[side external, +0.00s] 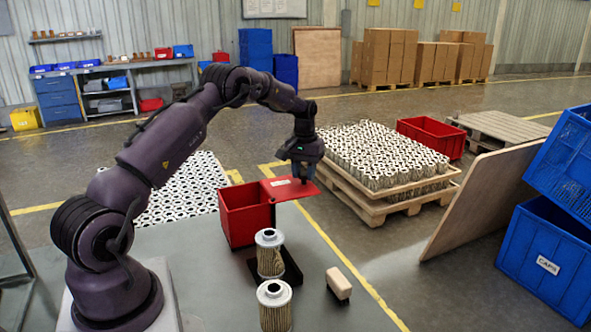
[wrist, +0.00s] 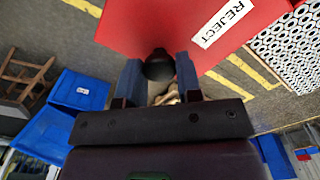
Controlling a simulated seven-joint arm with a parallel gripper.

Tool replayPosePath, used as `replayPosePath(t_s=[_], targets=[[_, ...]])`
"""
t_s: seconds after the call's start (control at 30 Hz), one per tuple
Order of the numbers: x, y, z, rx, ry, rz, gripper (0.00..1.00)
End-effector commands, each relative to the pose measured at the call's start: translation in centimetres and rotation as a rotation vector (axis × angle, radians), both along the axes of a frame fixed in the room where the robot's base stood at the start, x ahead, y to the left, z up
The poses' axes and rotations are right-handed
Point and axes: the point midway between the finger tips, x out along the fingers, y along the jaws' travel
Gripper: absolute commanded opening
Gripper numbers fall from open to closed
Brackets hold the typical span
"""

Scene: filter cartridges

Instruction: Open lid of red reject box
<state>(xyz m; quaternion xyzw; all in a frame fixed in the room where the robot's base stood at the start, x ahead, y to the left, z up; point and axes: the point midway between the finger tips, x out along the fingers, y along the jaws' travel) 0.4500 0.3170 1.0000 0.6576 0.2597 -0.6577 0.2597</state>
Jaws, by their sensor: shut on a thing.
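The red reject box (side external: 243,214) stands on the grey table's far edge in the side view, with its open top showing. Its red lid (side external: 290,190) lies roughly level, out to the right of the box's opening. I cannot tell if it is still joined to the box. In the wrist view the lid (wrist: 215,58) carries a white REJECT label (wrist: 221,24). My gripper (side external: 303,174) is over the lid's right part. In the wrist view my gripper (wrist: 159,62) has its two fingers on either side of a dark round knob (wrist: 158,69), shut on it.
Two filter cartridges (side external: 269,252) (side external: 274,306) stand in front of the box, the farther one by a black holder (side external: 291,272). A beige-topped block (side external: 339,282) lies to their right. A pallet of filters (side external: 380,158) and a leaning board (side external: 478,204) stand farther right.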

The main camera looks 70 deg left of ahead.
Motion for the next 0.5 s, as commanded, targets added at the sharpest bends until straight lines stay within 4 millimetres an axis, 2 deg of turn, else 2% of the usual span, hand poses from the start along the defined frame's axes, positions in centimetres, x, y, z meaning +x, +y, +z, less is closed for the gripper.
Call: replayPosePath(t_s=[0.2,0.5], targets=[[0.5,-1.1,0.1,0.001,-0.003,-0.098,0.00],[0.7,-1.6,0.1,0.002,-0.002,-0.148,0.00]])
